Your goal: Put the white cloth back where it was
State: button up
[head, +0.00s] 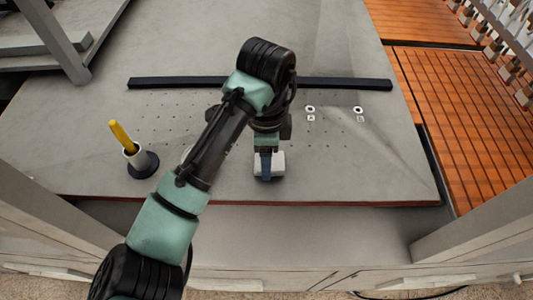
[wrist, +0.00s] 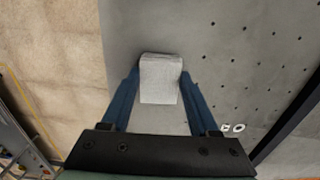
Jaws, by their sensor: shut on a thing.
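The white cloth (wrist: 160,82) is a small folded, block-like bundle. In the wrist view it sits between the two blue fingers of my gripper (wrist: 159,76), which are shut on its sides. In the head view the cloth (head: 276,161) shows below my gripper (head: 266,166), near the front edge of the grey table, right of my forearm. A dark rounded shape shows just under the cloth's front side. I cannot tell whether the cloth touches the table. My arm hides part of the table behind it.
A white cup with a yellow-handled tool (head: 122,137) stands on a dark round base at the table's left. A long black bar (head: 345,84) lies across the back. The front right of the grey table (head: 375,180) is clear.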

jog(key=shift+f, duration=0.15)
jog(key=o, duration=1.3)
notch_tip(320, 180, up, 12)
jog(key=shift+r, duration=0.2)
jog(key=shift+s, duration=0.15)
